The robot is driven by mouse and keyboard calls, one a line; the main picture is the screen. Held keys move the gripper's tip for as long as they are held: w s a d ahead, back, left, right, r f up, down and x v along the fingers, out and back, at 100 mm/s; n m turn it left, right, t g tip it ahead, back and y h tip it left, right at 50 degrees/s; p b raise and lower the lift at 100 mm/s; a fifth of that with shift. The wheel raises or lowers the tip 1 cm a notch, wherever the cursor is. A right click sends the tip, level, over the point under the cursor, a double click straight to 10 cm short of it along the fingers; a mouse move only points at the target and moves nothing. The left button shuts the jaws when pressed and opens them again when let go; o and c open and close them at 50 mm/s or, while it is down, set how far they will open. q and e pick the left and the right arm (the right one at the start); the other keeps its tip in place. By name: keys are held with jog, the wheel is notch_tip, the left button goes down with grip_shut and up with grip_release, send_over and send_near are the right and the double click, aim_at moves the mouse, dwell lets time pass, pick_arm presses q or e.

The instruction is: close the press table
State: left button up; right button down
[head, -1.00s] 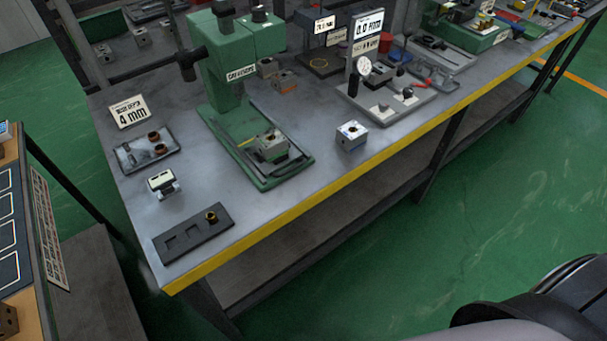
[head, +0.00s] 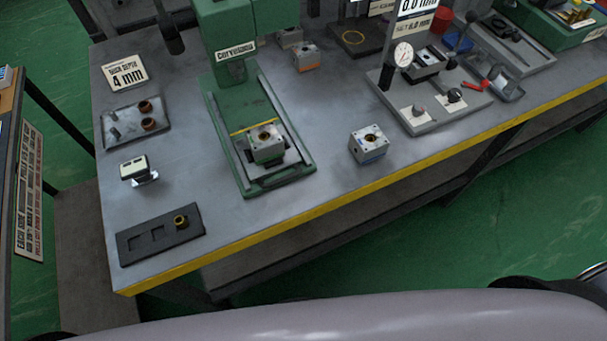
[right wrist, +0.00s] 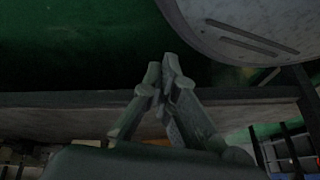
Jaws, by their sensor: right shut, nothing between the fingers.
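The green press (head: 224,75) stands on the grey workbench in the head view. Its table (head: 306,180) is a green sliding base with rails, reaching out toward the bench's front edge. A metal valve block (head: 267,145) with a round bore sits on the table, in front of the press head and beside a yellow line. My right gripper (right wrist: 168,62) shows only in the right wrist view, shut and empty, with the bench's underside and green floor around it. My left gripper is not in view.
On the bench, a second valve block (head: 369,146) stands right of the press table. A dial gauge stand (head: 403,55) is at right.

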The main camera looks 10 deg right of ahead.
jog(key=w+a+r+m+t+y+b, duration=0.1)
jog(key=w+a+r+m+t+y, duration=0.1)
jog(key=w+a+r+t, duration=0.45)
jog(key=m+t+y+b, duration=0.25)
jog(key=m+t, duration=0.55)
jog(key=m, duration=0.5)
send_near(283, 181)
jog(key=p+x, duration=0.2)
jog(key=x, duration=0.3)
jog(key=shift+w+a+r, duration=0.1)
jog(key=shift+r, duration=0.15)
jog(key=shift+h+x, duration=0.25)
jog(key=shift+x, duration=0.6)
jog(key=shift+w+f, duration=0.1)
jog(key=shift+f, duration=0.05)
